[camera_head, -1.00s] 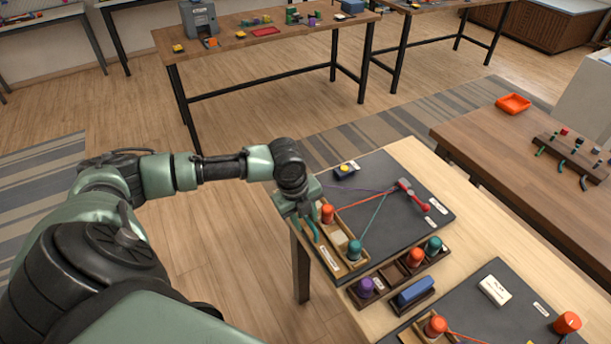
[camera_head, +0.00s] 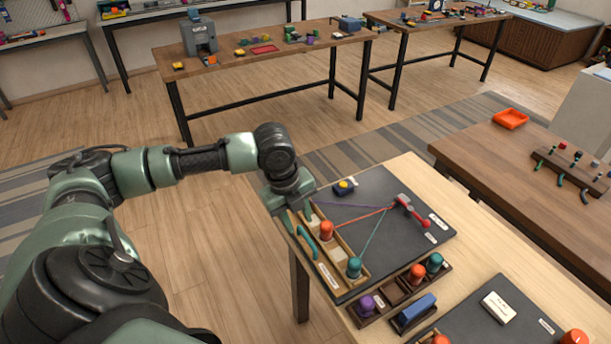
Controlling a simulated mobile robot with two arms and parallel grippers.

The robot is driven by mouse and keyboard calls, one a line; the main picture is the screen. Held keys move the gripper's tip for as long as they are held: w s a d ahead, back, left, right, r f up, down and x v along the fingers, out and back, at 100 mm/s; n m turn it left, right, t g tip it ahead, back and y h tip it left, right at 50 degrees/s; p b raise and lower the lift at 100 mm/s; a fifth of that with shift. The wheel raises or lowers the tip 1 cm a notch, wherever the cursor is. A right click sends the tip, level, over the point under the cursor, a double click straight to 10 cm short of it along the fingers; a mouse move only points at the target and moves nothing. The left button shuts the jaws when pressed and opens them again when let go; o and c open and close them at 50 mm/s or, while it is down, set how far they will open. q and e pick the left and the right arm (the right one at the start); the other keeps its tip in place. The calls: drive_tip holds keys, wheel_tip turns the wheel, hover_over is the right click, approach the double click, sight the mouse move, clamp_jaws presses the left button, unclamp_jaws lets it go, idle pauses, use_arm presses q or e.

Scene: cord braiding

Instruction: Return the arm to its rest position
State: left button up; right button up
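My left arm comes in from the left, and its gripper (camera_head: 300,222) hangs over the left edge of the near table, by a wooden tray (camera_head: 343,288). Its finger opening is unclear. An orange spool (camera_head: 326,231) and a teal spool (camera_head: 354,267) stand in the tray, apart from the gripper. Purple, red and teal cords run across a dark mat (camera_head: 385,245) to a red clamp (camera_head: 405,208). My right gripper is out of view.
A yellow-and-blue item (camera_head: 344,187) sits on the mat's far corner. Open floor lies left of the table.

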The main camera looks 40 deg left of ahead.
use_arm(q)
drive_tip(key=shift+d+f, duration=0.1)
drive_tip(key=s+d+f+n, duration=0.1)
drive_tip(key=d+f, duration=0.1)
drive_tip(key=d, duration=0.2)
drive_tip(key=s+d+f+n+h, duration=0.1)
drive_tip(key=s+d+f, duration=0.1)
drive_tip(key=d, duration=0.2)
drive_tip(key=s+d+f+n, duration=0.1)
drive_tip(key=d+f, duration=0.1)
drive_tip(key=d, duration=0.2)
drive_tip(key=shift+s+d+f+t, duration=0.15)
drive_tip(key=shift+d+f+t, duration=0.05)
drive_tip(key=shift+d+t, duration=0.1)
drive_tip(key=s+d+f+n+t, duration=0.1)
drive_tip(key=s+d+f+n, duration=0.1)
drive_tip(key=s+d+n, duration=0.6)
drive_tip(key=s+a+n+y, duration=0.2)
drive_tip(key=s+a+n, duration=0.45)
drive_tip(key=n, duration=0.35)
wheel_tip(320, 180, down, 28)
drive_tip(key=s+g, duration=0.1)
drive_tip(key=s, duration=0.1)
drive_tip(key=s+a+f+g, duration=0.1)
drive_tip(key=s+a+f, duration=0.2)
drive_tip(key=s+f, duration=1.2)
drive_tip(key=shift+s+m+g, duration=0.3)
drive_tip(key=shift+s+m, duration=0.1)
drive_tip(key=shift+s, duration=0.2)
